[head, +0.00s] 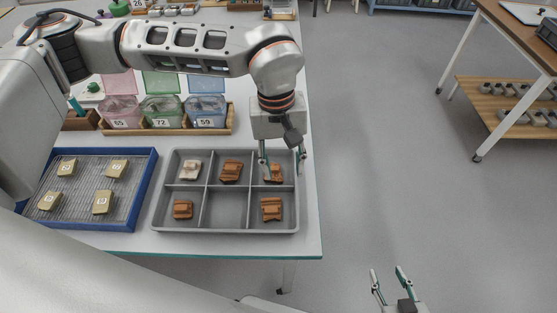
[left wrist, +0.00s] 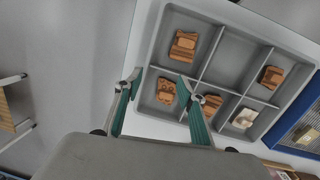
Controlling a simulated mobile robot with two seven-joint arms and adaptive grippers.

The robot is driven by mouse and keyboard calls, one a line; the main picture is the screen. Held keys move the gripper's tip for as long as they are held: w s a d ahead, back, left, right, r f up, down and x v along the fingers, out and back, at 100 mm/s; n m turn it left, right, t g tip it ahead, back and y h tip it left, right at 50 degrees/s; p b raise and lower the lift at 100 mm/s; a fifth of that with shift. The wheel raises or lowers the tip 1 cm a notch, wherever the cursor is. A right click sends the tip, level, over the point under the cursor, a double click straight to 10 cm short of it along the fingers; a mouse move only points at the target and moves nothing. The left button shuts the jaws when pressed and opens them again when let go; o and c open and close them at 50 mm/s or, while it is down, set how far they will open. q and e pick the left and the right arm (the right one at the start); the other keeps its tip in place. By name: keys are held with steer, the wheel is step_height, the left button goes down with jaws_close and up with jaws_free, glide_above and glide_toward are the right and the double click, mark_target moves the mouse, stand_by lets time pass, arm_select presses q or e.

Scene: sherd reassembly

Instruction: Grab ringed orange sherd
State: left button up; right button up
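An orange sherd with small round marks, apparently the ringed one (head: 273,173), lies in the back right compartment of the grey divided tray (head: 226,232). In the left wrist view this sherd (left wrist: 166,91) shows between the fingers. My left gripper (head: 282,170) is open and empty above that compartment, fingers pointing down on either side of the sherd. Whether the fingertips reach its level I cannot tell. My right gripper (head: 390,282) is open and empty over the floor, away from the table at the bottom right.
Other orange sherds lie in the back middle (head: 230,171), front left (head: 183,209) and front right (head: 271,208) compartments, and a whitish sherd (head: 191,169) back left. The front middle compartment is empty. A blue-rimmed tray (head: 146,190) with tan pieces stands left; lidded bins (head: 162,112) stand behind.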

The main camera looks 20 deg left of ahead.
mark_target(273, 171)
arm_select(q)
steer(key=shift+t+y, duration=0.3)
steer(key=shift+y, duration=0.2)
steer(key=w+a, duration=0.3)
steer(key=shift+r, duration=0.2)
steer(key=shift+w+a+f, duration=0.2)
steer(key=shift+f, duration=0.05)
step_height(273, 171, down, 6)
steer(key=shift+s+a+f+b, duration=0.1)
steer(key=shift+s+b, duration=0.05)
steer(key=shift+b, duration=0.35)
steer(key=shift+f, duration=0.35)
steer(key=c, duration=0.9)
arm_select(e)
steer(key=shift+w+d+f, duration=0.1)
steer(key=shift+w+f, duration=0.05)
steer(key=shift+f, duration=0.45)
